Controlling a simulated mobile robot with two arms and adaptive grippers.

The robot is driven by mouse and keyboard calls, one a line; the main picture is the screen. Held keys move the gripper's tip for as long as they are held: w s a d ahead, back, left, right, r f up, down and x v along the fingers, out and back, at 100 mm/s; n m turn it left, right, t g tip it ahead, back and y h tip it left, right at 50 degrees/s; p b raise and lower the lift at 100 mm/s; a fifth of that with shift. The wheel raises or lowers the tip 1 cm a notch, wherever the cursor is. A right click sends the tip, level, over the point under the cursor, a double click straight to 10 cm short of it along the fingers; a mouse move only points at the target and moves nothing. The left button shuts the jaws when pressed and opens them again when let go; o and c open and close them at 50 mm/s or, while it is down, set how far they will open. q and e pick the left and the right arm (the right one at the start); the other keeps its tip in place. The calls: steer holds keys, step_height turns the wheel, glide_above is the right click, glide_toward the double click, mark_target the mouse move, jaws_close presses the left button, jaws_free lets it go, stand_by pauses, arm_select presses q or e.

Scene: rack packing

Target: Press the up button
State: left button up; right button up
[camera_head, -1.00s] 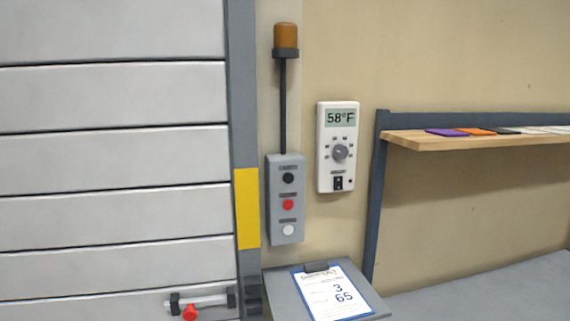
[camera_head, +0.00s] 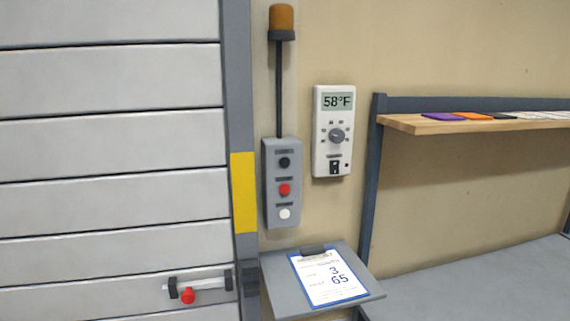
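A grey control box (camera_head: 282,183) is mounted on the wall right of the large door. It carries three buttons in a column: a black one (camera_head: 284,162) at the top, a red one (camera_head: 284,189) in the middle and a white one (camera_head: 285,213) at the bottom. Small labels sit above the buttons, too small to read, so I cannot tell from text which is up. An orange beacon (camera_head: 281,18) on a dark pole stands above the box. Neither of my grippers is in view, and nothing covers the buttons.
A slatted grey door (camera_head: 110,145) fills the left, with a red-knobbed latch (camera_head: 188,296) low on it. A thermostat (camera_head: 333,131) reading 58°F hangs right of the box. A clipboard (camera_head: 329,278) lies on a small grey shelf (camera_head: 275,289) below. A wooden shelf (camera_head: 430,124) juts out at right.

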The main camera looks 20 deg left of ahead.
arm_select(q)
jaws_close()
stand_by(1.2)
